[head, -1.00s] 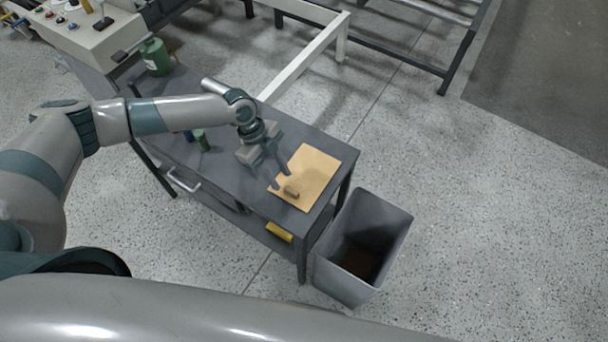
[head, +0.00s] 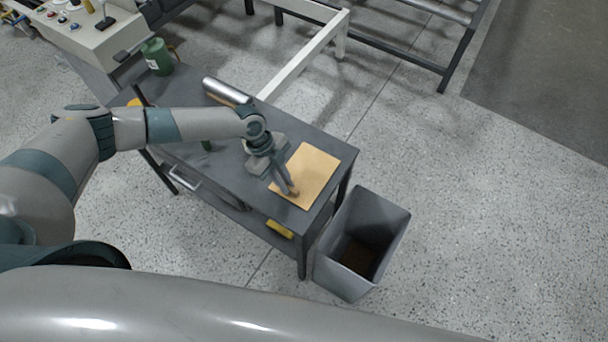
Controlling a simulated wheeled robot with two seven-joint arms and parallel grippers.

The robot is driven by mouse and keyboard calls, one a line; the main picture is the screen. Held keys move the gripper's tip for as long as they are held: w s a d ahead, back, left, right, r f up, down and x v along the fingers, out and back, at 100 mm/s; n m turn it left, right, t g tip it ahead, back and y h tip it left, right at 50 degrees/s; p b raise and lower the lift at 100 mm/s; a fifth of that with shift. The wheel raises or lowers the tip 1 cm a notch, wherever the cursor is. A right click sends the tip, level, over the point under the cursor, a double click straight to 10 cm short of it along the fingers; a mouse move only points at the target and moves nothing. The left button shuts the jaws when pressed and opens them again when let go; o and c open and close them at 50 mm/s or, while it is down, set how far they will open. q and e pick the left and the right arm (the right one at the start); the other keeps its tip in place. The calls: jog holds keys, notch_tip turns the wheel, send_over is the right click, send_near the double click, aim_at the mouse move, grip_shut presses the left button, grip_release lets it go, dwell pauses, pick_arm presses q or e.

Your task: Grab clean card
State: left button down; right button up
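A flat tan card (head: 316,170) lies on the near right end of the dark grey table (head: 232,172). A small brown block (head: 295,192) is on the card near its lower left edge; I cannot tell whether it is fixed to the card. My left gripper (head: 289,189) reaches down over the card. Its fingers are close together at the brown block and appear shut on it, hiding part of it. My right gripper is not in view.
A grey bin (head: 336,272) stands on the floor right of the table. A silver cylinder (head: 226,90) and a green canister (head: 157,56) are at the table's far side. A yellow item (head: 279,229) lies on the lower shelf.

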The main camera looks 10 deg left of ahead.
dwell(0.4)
pick_arm(q)
jog(key=shift+r+b, duration=0.6)
jog(key=shift+r, duration=0.25)
jog(key=shift+d+r+b, duration=0.15)
jog(key=shift+r+b, duration=0.2)
jog(key=shift+r, duration=0.25)
jog(key=shift+d+r+b, duration=0.15)
jog(key=shift+r+b, duration=0.15)
jog(key=shift+r, duration=0.3)
jog(key=d+r+b, duration=0.4)
jog(key=d+r, duration=0.3)
jog(key=d, duration=0.4)
jog(key=shift+s, duration=0.4)
jog(key=shift+f, duration=0.1)
